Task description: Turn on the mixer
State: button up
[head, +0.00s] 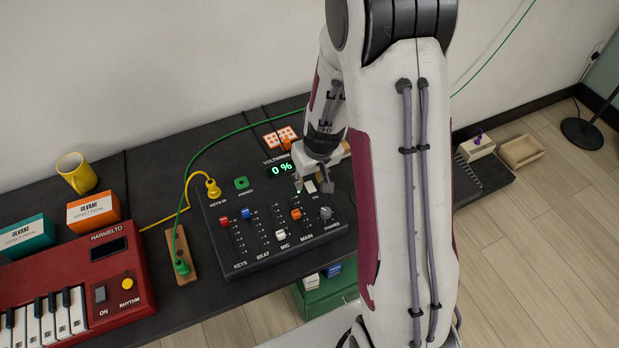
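The mixer (237,252) is a dark box on the black table, in the middle of the head view. It has coloured sliders, a knob, and a display (283,169) lit green with "0 %". A pale switch (311,187) marked ON sits near its upper right, with a small green light beside it. My gripper (313,181) is over the upper right part of the mixer, close to the ON switch, pointing down. I cannot tell whether it touches the switch. Its fingers are small and partly merge with the parts behind, so their opening is unclear.
A yellow cable plugs into the mixer's upper left. A green cable (207,149) arches behind it to a wooden strip (180,255). A red keyboard (105,270), two pedal boxes and a yellow mug (77,174) stand left.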

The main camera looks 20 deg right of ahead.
jog(key=v, duration=1.1)
jog(key=shift+r, duration=0.25)
jog(key=shift+s, duration=0.1)
dwell(0.6)
jog(key=s+a+r+t, duration=0.1)
jog(key=s+a+r, duration=0.3)
jog(key=s+r, duration=0.4)
jog(key=s+a+r+t, duration=0.1)
jog(key=s+a+r, duration=0.2)
jog(key=s+r, duration=0.6)
jog(key=shift+s+a+t, duration=0.3)
jog(key=shift+s+a, duration=0.05)
jog(key=shift+s, duration=1.1)
dwell(0.5)
